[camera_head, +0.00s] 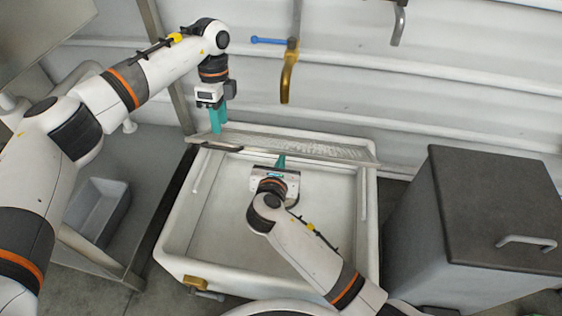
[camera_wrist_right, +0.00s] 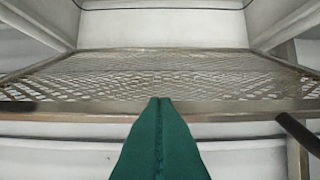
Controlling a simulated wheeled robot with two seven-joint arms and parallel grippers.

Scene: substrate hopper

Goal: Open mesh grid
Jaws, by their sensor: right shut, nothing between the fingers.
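The mesh grid (camera_head: 290,143) is a metal-framed panel at the back of the white hopper (camera_head: 170,250). It is raised and seen at a steep slant, leaving the basin open in front. In the right wrist view the mesh (camera_wrist_right: 160,75) spans the picture, with its frame bar crossing just beyond the fingertips. My right gripper (camera_head: 281,160) is shut and empty, its teal fingers (camera_wrist_right: 159,100) at or very near the grid's frame; contact is unclear. My left gripper (camera_head: 218,121) hangs above the grid's left end, near a dark handle (camera_head: 215,146); its finger gap is unclear.
A grey bin with a dark lid (camera_head: 495,205) stands to the right. A brass valve with a blue handle (camera_head: 288,70) hangs above the grid. A grey tray (camera_head: 98,210) lies at left. A brass fitting (camera_head: 197,283) is at the hopper's front. The basin floor is clear.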

